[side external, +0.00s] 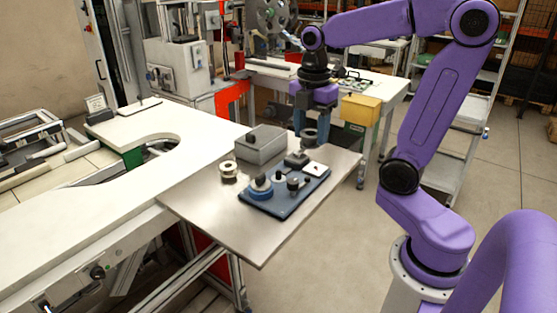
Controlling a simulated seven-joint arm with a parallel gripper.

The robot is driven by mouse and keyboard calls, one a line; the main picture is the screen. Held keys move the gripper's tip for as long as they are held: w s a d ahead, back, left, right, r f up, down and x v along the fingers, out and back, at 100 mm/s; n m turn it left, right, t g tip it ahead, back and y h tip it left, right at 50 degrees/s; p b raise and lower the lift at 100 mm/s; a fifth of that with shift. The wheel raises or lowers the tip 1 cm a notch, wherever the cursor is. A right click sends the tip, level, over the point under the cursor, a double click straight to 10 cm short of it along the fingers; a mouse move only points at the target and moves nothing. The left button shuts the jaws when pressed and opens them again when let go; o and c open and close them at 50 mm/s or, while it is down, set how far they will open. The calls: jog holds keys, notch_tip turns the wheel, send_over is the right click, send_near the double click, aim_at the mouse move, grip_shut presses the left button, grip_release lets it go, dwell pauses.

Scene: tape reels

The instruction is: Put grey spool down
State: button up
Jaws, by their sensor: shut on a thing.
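My gripper (310,126) points down over the back right of the metal table. It is shut on the grey spool (309,137), a small dark grey reel. The spool is held upright-looking at the fingertips, above a small grey block-like stand (297,159). At this size I cannot tell whether the spool touches the stand. A blue tray (287,207) lies in front, carrying a blue reel (260,187), a small pale reel (278,178), dark knob-like parts (293,183) and a white square piece (315,170).
A cream spool (228,171) stands in front of the box. The metal table (225,215) is bare at its front and left. A white bench (165,128) adjoins on the left.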

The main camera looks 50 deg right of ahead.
jog(key=w+f, duration=0.2)
jog(key=w, duration=0.1)
jog(key=w+d+f, duration=0.1)
jog(key=w+f, duration=0.5)
jog(key=w, duration=0.1)
jog(key=shift+w+d+f, duration=0.1)
jog(key=shift+d+f, duration=0.1)
jog(key=shift+d, duration=0.15)
jog(key=shift+f, duration=1.5)
jog(key=shift+f, duration=0.6)
jog(key=o, duration=1)
